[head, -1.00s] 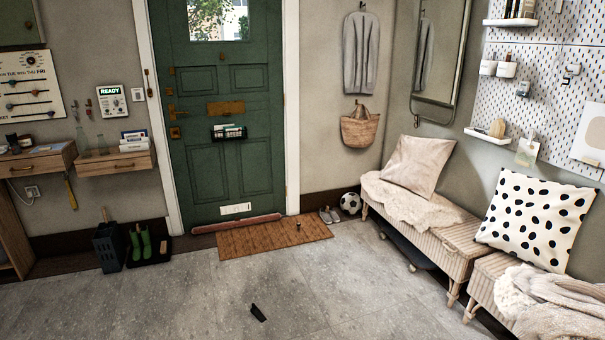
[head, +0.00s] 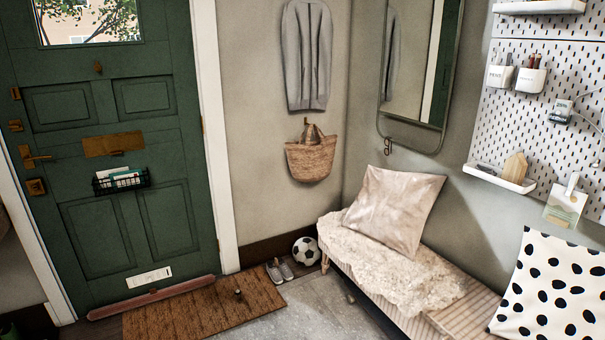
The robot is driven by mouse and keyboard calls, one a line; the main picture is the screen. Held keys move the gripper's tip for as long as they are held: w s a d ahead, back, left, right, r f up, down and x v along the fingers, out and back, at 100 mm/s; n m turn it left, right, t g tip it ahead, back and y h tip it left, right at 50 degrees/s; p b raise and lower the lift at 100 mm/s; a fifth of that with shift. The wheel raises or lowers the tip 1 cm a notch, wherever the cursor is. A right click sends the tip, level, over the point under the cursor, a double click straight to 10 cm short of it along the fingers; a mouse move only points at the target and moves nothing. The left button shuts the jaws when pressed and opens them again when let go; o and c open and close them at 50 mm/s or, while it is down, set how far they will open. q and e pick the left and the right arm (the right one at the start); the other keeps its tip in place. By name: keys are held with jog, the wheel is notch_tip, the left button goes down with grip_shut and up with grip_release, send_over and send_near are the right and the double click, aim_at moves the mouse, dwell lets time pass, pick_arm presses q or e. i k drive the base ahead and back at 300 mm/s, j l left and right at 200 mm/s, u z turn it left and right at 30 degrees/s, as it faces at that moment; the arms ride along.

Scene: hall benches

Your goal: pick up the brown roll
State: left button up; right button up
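A long reddish-brown roll (head: 150,298) lies along the foot of the green door (head: 125,200). It is at the back edge of the brown doormat (head: 190,312). A small dark upright object (head: 238,295) stands on the mat; it is too small to tell what it is. Neither of my grippers shows in the head view.
Shoes (head: 280,271) and a football (head: 306,251) are on the floor right of the mat. Grey floor (head: 315,305) lies clear between mat and bench.

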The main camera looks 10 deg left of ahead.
aim_at(154, 296)
jog(key=i+u, duration=0.2)
jog(key=i, duration=0.3)
jog(key=i+l+u, duration=0.1)
jog(key=i+u, duration=0.15)
jog(key=i, duration=0.2)
jog(key=i+l+u, duration=0.2)
jog(key=i, duration=0.3)
jog(key=i+l+u, duration=0.25)
jog(key=i, duration=0.2)
